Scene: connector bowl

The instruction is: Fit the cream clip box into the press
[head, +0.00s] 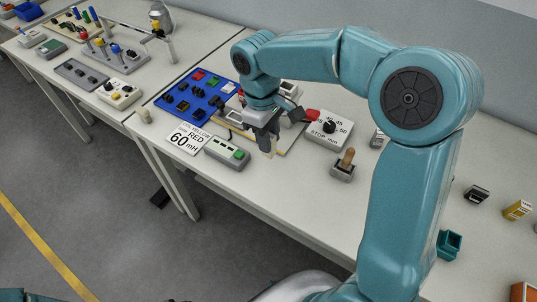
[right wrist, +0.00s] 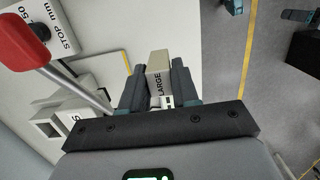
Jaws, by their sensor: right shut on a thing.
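My right gripper (right wrist: 160,85) is shut on the cream clip box (right wrist: 159,66), which carries the word LARGE and sticks out between the fingers. In the head view my right gripper (head: 267,142) points down over the table, and the box is mostly hidden by the fingers. The press shows by its red-knobbed lever (head: 312,115), just right of the gripper. In the right wrist view the red knob (right wrist: 24,40) and its metal rod lie left of the box, with pale blocks (right wrist: 50,125) below. The box is apart from these blocks. My left gripper is not in view.
A dial box (head: 328,131) and a wooden-handled switch (head: 345,165) stand right of the press. The table's front edge is close to the gripper.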

